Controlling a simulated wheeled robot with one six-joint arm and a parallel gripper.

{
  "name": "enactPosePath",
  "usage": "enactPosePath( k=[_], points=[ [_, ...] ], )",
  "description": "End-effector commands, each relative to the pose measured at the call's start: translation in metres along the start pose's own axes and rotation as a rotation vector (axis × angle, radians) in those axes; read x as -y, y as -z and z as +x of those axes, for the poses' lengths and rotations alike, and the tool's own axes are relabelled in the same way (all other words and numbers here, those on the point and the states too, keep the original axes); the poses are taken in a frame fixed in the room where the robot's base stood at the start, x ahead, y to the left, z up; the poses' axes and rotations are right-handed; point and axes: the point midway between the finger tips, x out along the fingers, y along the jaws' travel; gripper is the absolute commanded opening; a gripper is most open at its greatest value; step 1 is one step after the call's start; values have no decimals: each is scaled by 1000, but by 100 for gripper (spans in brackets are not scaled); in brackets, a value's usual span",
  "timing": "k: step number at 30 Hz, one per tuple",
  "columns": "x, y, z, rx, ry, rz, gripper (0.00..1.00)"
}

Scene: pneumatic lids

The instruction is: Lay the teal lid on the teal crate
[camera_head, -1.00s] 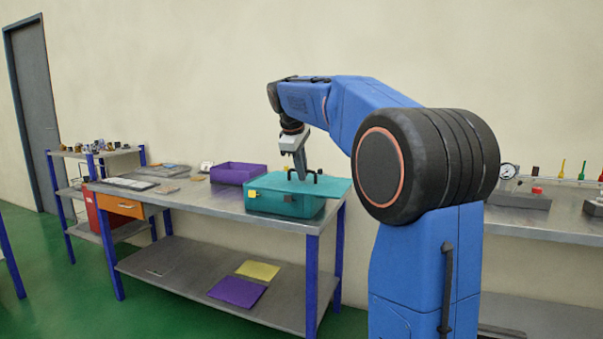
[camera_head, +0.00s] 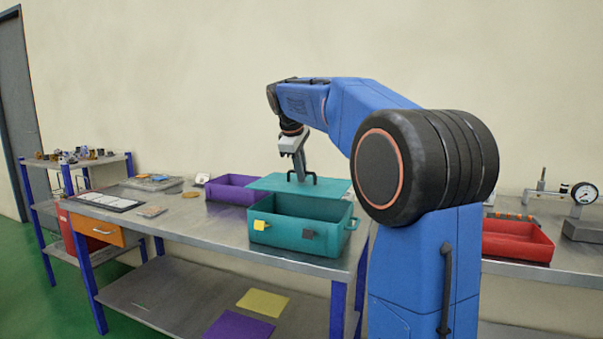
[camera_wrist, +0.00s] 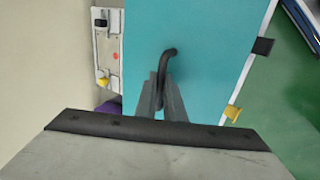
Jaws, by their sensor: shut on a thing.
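The open teal crate (camera_head: 288,241) stands on the bench, with a yellow tab and a dark tab on its front. The teal lid (camera_head: 268,183) hangs level above and toward the back of the crate, leaving part of the inside in view. My gripper (camera_head: 298,178) is shut on the black handle (camera_head: 322,186) of the lid. In the wrist view the fingers (camera_wrist: 160,92) pinch the handle (camera_wrist: 169,52), and the lid (camera_wrist: 205,45) covers most of the crate. The crate's two tabs show past the lid's right edge. Any contact between lid and crate rim is hidden.
A purple crate (camera_head: 222,189) stands close by on the left. Papers and small items lie farther left on the bench (camera_head: 185,222). A red bin (camera_head: 515,240) and a gauge (camera_head: 584,193) are on the right bench. Yellow and purple panels lie on the lower shelf.

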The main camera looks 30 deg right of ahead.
Motion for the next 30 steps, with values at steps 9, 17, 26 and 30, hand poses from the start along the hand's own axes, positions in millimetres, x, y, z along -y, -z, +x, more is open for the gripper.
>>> enactPosePath(
  k=[9, 17, 26, 30],
  points=[
    [0, -1, -1, -1, 0, 1, 0],
    [6, -2, 12, 0, 1, -1, 0],
    [17, -1, 34, 0, 1, 0, 0],
    [21, -1, 44, 0, 0, 0, 0]
  ],
)
